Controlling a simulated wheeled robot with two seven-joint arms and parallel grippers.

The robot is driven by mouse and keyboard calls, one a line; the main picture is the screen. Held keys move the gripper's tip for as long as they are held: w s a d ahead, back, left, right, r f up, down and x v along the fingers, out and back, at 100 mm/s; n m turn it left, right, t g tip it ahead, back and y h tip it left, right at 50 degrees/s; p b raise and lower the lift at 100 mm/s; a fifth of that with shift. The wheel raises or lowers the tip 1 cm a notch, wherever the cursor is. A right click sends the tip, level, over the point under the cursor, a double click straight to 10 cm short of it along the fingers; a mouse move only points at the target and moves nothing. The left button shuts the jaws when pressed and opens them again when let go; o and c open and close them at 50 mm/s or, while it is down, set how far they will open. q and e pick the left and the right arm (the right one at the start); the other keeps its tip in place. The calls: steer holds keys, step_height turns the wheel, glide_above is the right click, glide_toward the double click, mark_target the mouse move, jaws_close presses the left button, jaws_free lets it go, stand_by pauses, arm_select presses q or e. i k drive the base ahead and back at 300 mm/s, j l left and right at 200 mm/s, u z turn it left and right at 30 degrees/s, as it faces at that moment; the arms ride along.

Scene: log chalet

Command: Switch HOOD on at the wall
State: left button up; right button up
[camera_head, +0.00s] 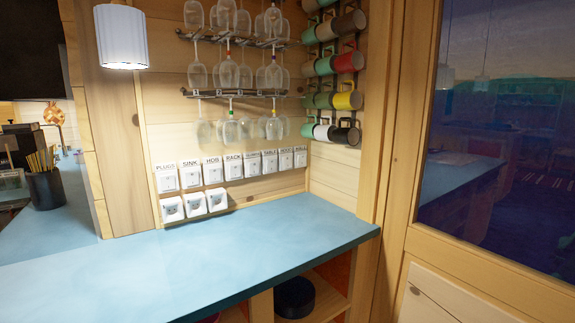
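A row of white wall switches is fixed to the wood wall above the blue counter, each under a small printed label. The switch under the label that reads as HOOD (286,160) is second from the right end, though the lettering is small. To its left is the TABLE switch (270,162), and to its right is the last switch (300,158), whose label I cannot read surely. Whether the HOOD switch is on or off is too small to tell. Neither of my grippers is in view.
The blue counter (200,258) is bare below the switches. White sockets (195,204) sit under the row's left part. Hanging glasses (230,75) and mugs (349,97) are above. A lamp (121,37) hangs at upper left. A window (497,130) is at right.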

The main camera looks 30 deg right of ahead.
mark_target(286, 161)
steer(key=i+l, duration=0.15)
steer(key=l, duration=0.25)
steer(key=i+l, duration=0.15)
steer(key=l, duration=0.25)
steer(key=i+l, duration=0.15)
steer(key=l, duration=0.3)
steer(key=i+l+u, duration=0.1)
steer(key=l, duration=0.3)
